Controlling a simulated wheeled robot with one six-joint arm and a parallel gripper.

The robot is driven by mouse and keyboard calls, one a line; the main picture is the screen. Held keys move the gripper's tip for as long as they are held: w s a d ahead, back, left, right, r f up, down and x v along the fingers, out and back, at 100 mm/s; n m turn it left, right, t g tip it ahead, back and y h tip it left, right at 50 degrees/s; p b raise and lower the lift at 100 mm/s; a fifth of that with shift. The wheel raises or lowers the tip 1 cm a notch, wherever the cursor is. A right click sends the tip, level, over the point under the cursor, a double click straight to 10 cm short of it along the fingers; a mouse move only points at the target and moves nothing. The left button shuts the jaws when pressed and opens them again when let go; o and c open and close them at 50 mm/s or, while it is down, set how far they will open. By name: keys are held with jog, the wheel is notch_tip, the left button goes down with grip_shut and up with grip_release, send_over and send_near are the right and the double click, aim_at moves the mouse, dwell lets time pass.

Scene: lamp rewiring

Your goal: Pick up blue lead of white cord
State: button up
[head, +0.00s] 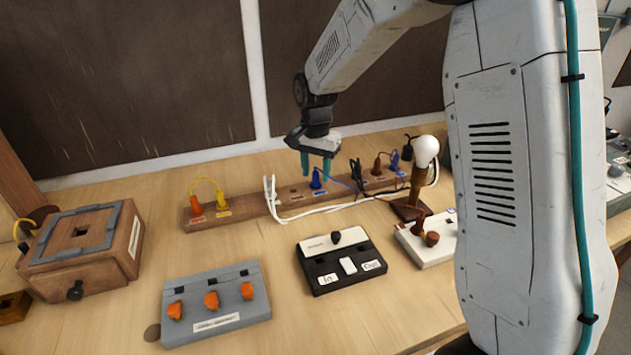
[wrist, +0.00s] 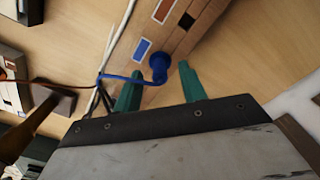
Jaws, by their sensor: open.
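The blue lead's plug (wrist: 159,66) stands in the long wooden terminal strip (head: 243,209), and its thin blue wire runs left in the wrist view. In the head view the blue lead (head: 316,181) shows just under my gripper (head: 317,164). My gripper is open, and in the wrist view its teal fingertips (wrist: 160,72) lie on either side of the blue plug. I cannot tell whether they touch it. The white cord (head: 325,209) lies along the front of the strip and also passes in the wrist view (wrist: 119,38).
Orange and yellow plugs (head: 210,205) sit at the strip's left end. A lamp with a white bulb (head: 426,150) stands to the right. A black switch box (head: 341,262), a grey box (head: 216,302) and a wooden box (head: 83,250) stand in front and left.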

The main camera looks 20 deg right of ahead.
jog(key=shift+f, duration=0.85)
grip_shut()
jog(key=shift+r, duration=0.1)
